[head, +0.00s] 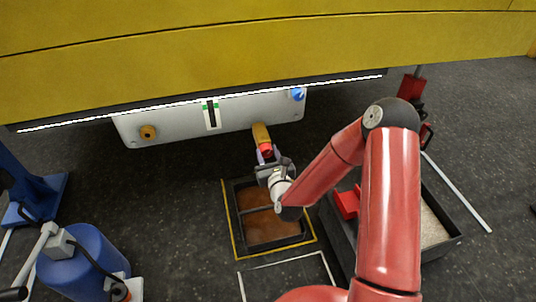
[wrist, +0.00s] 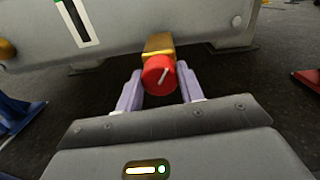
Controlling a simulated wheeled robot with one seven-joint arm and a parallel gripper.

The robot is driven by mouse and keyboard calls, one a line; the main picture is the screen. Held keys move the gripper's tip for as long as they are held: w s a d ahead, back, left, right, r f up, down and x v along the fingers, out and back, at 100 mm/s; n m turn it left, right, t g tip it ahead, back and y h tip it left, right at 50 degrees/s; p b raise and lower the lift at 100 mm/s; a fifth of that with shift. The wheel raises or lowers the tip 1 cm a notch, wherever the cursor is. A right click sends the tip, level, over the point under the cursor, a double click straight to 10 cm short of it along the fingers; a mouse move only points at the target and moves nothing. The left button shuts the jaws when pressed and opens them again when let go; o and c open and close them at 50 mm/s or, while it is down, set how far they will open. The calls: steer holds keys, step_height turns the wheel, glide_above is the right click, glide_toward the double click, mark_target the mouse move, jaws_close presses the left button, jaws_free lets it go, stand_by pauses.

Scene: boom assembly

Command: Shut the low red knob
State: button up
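The red knob (wrist: 160,76) sits on the end of a brass fitting (wrist: 158,46) under the lower edge of the grey tank panel (wrist: 130,30). A pale line on its face runs slantwise. The knob also shows in the head view (head: 265,149), below the panel. My gripper (wrist: 160,92) is open, with one pale finger on each side of the knob. Small gaps seem to show between the fingers and the knob, and I cannot tell whether either touches. In the head view my gripper (head: 267,157) is just below the knob.
A black tray of brown liquid (head: 262,228) lies on the floor below my gripper. A bin with a red object and pale grains (head: 437,222) stands to the right. A blue drum (head: 92,256) is at lower left. The yellow boom (head: 250,50) hangs above.

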steer(key=shift+c, duration=0.9)
